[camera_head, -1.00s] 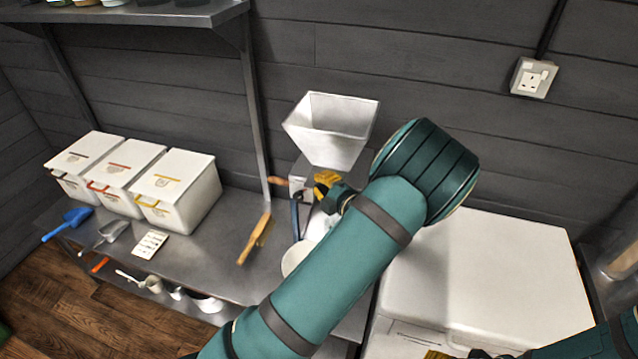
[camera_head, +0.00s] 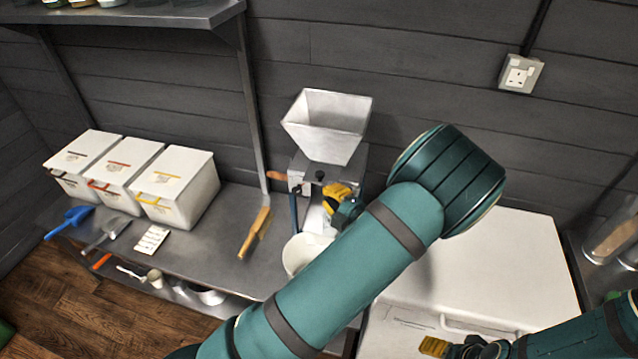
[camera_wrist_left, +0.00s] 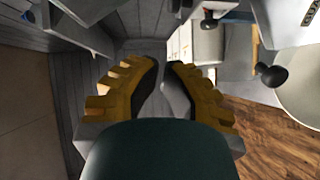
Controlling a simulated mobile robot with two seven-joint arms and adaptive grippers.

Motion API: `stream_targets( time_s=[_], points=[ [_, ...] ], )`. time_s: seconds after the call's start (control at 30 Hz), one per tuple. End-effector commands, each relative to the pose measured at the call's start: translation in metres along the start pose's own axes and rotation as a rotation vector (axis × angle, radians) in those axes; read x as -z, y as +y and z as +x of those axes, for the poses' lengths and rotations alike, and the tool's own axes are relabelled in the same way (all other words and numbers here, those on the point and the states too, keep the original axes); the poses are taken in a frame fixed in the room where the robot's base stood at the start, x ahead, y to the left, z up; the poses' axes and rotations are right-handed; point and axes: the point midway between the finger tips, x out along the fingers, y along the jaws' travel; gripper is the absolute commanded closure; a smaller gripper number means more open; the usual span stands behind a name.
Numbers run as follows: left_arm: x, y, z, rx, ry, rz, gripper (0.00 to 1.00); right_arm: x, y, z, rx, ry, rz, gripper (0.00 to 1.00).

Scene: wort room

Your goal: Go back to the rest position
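My left arm reaches up from the bottom in the head view. My left gripper (camera_head: 338,194) shows yellow fingers just in front of the grain mill with its white hopper (camera_head: 326,125). In the left wrist view my left gripper (camera_wrist_left: 162,64) has a narrow gap between its fingertips, with nothing between them. Whether it touches the mill is not clear. My right gripper (camera_head: 433,346) shows yellow fingertips at the bottom right, above the white chest's front; its opening cannot be made out.
Three white lidded bins (camera_head: 177,186), a blue scoop (camera_head: 70,221), a metal scoop (camera_head: 107,233) and a wooden-handled brush (camera_head: 256,232) are on the steel bench (camera_head: 218,250). A white chest (camera_head: 505,262) stands at right. A shelf (camera_head: 130,17) overhangs the bench's left.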

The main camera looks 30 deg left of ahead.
Motion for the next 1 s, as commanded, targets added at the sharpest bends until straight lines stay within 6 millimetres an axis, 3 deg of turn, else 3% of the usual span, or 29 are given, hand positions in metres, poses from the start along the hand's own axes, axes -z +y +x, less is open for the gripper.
stream_targets(
  time_s=[0.1, 0.3, 0.57, 0.67, 0.77, 0.87, 1.0],
  points=[
    [0.000, 0.000, -0.023, 0.000, -0.002, 0.000, 1.00, 0.000, 0.000, -0.001, 0.000, 0.000, 0.000, 0.32],
    [0.000, 0.000, -0.044, 0.000, 0.000, 0.000, 1.00, 0.000, -0.001, -0.003, 0.000, 0.000, 0.000, 0.32],
    [0.001, -0.001, -0.049, 0.003, 0.003, -0.002, 1.00, 0.000, -0.001, -0.002, 0.000, 0.000, 0.000, 0.32],
    [0.009, -0.014, -0.045, 0.051, 0.030, -0.034, 1.00, 0.000, 0.000, -0.001, 0.000, 0.000, 0.000, 0.32],
    [0.030, -0.048, -0.041, 0.180, 0.110, -0.134, 1.00, -0.001, 0.001, 0.002, 0.000, -0.001, 0.000, 0.32],
    [0.063, -0.100, -0.046, 0.371, 0.270, -0.317, 1.00, -0.002, 0.002, 0.006, 0.000, -0.003, 0.000, 0.32],
    [0.110, -0.178, -0.081, 0.637, 0.642, -0.688, 1.00, -0.004, 0.005, 0.013, -0.001, -0.006, -0.001, 0.32]
  ],
)
